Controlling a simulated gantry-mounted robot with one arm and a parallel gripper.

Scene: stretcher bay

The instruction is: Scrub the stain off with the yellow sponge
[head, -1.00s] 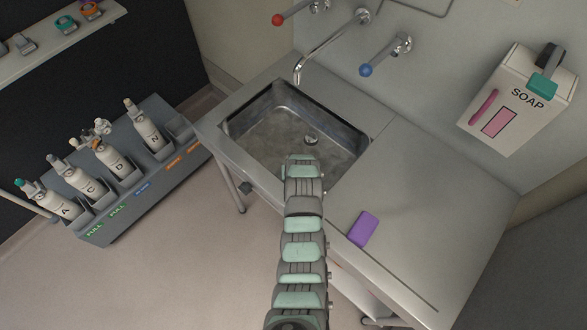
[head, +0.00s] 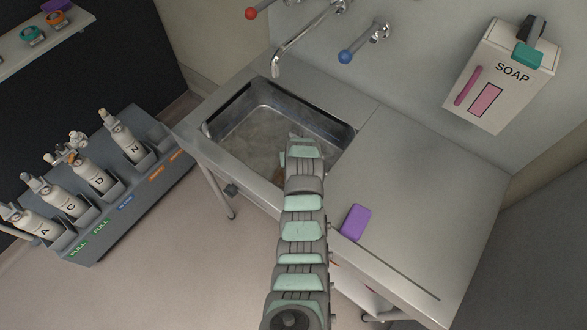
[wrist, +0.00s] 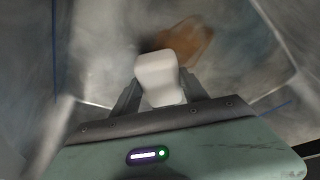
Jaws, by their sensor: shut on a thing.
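My gripper (wrist: 160,98) is shut on a whitish, rounded block (wrist: 158,68) in the wrist view. It looks pale rather than yellow, and I cannot tell surely that it is the yellow sponge. A brown stain (wrist: 188,42) shows just beyond the block, blurred, on the sink's metal surface. I cannot tell whether the block touches it. In the head view my gripper (head: 305,142) reaches into the sink basin (head: 240,135), and my arm hides what it holds. A sliver of the brown stain (head: 278,176) shows left of my wrist.
A purple sponge-like block (head: 355,221) lies on the steel counter (head: 420,190) right of my arm. The basin walls surround my gripper. The tap (head: 300,45) and blue-knobbed handle (head: 360,45) overhang behind the sink. A soap dispenser (head: 490,95) hangs on the wall.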

